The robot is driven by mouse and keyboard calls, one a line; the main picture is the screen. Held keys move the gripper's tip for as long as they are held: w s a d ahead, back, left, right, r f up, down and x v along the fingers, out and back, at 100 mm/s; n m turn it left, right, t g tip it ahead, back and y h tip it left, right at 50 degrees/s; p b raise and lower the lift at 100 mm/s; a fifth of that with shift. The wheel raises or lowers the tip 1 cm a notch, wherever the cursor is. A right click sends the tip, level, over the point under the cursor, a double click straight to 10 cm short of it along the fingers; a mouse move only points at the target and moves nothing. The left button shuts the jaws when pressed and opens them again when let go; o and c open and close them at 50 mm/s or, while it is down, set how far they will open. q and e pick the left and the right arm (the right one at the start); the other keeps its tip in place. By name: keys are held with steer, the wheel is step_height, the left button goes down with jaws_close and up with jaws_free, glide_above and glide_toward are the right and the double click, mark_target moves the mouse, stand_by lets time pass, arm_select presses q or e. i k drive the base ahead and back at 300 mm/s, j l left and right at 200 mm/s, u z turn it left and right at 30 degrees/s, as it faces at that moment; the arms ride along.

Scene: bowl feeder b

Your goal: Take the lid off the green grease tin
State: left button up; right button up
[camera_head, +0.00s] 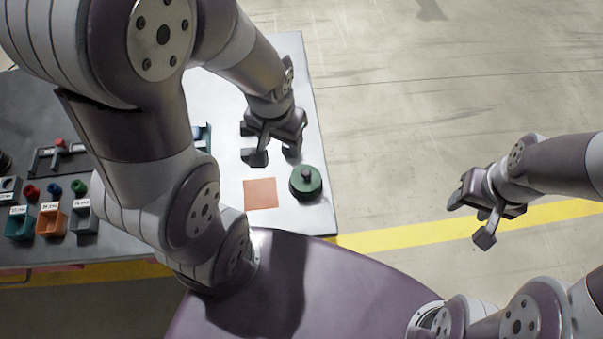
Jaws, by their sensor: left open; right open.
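The green grease tin (306,191) stands on the white tabletop near its right edge. Its round green lid (305,177) with a dark knob in the middle sits on top. My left gripper (272,155) is open and empty above the table, just up and to the left of the tin, apart from it. My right gripper (467,222) is open and empty, out over the floor to the right of the table. My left arm hides much of the table's middle.
An orange square mat (261,193) lies left of the tin. Small labelled bins, teal (20,224), orange (52,220) and grey (83,218), stand at the left with small coloured parts behind them. A blue item (202,134) is partly hidden by my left arm.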

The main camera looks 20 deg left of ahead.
mark_target(304, 178)
steer(key=k+u, duration=0.45)
steer(key=u, duration=0.15)
steer(key=i+l+u, duration=0.15)
steer(key=l+u, duration=0.2)
steer(key=l, duration=0.2)
steer(key=l+u, duration=0.4)
steer(key=l, duration=0.2)
steer(key=l+u, duration=0.35)
steer(key=l, duration=0.25)
steer(key=i+l, duration=0.45)
steer(key=l, duration=0.15)
